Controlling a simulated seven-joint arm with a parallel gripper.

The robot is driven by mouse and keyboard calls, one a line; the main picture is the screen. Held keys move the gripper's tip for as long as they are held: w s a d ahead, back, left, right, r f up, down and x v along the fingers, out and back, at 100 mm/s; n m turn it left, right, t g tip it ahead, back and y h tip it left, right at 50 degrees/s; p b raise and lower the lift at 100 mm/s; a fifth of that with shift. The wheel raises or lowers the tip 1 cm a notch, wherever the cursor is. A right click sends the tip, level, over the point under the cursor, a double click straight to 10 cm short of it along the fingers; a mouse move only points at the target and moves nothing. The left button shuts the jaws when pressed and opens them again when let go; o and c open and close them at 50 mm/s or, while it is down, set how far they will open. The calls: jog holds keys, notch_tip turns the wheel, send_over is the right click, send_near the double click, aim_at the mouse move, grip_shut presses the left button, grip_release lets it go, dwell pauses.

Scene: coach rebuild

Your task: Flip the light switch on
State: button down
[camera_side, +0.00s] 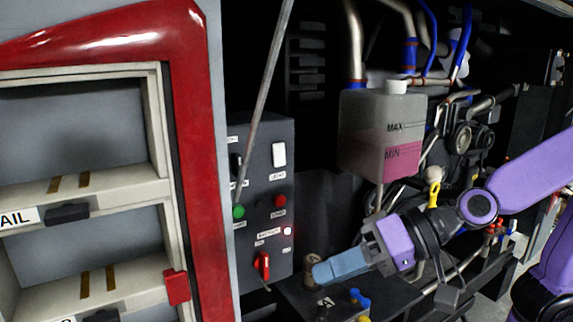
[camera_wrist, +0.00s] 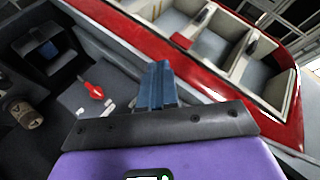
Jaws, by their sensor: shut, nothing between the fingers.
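The light switch (camera_side: 279,154) is a white rocker at the upper right of a dark grey control panel (camera_side: 262,135), above a small label that seems to read LIGHT. I cannot tell which way it is tipped. My gripper (camera_side: 318,272) has blue fingers, closed together and empty, pointing left in the side view. They are below and to the right of the panel, apart from the switch. In the wrist view my gripper (camera_wrist: 158,66) points up the picture, to the right of the panel's red rotary switch (camera_wrist: 94,90). I cannot make out the light switch there.
A red-framed storage unit (camera_side: 200,150) stands left.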

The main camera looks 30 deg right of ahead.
aim_at(279, 162)
jog(key=w+d+r+m+t+h, duration=0.1)
jog(key=w+r+m+t+h, duration=0.2)
jog(key=w+r+m+t, duration=0.5)
jog(key=w+d+m+t+h, duration=0.1)
jog(key=w+d+m+h, duration=0.1)
jog(key=d+m+h, duration=0.4)
jog(key=m+h, duration=0.1)
jog(key=m, duration=0.3)
jog(key=shift+w+d+r+m+t+h, duration=0.2)
jog(key=shift+w+r+m+t+h, duration=0.05)
jog(key=shift+w+m+t+h, duration=0.1)
jog(key=w, duration=0.4)
jog(key=w+f, duration=0.1)
jog(key=w, duration=0.4)
jog(key=w+f, duration=0.1)
jog(key=w, duration=0.4)
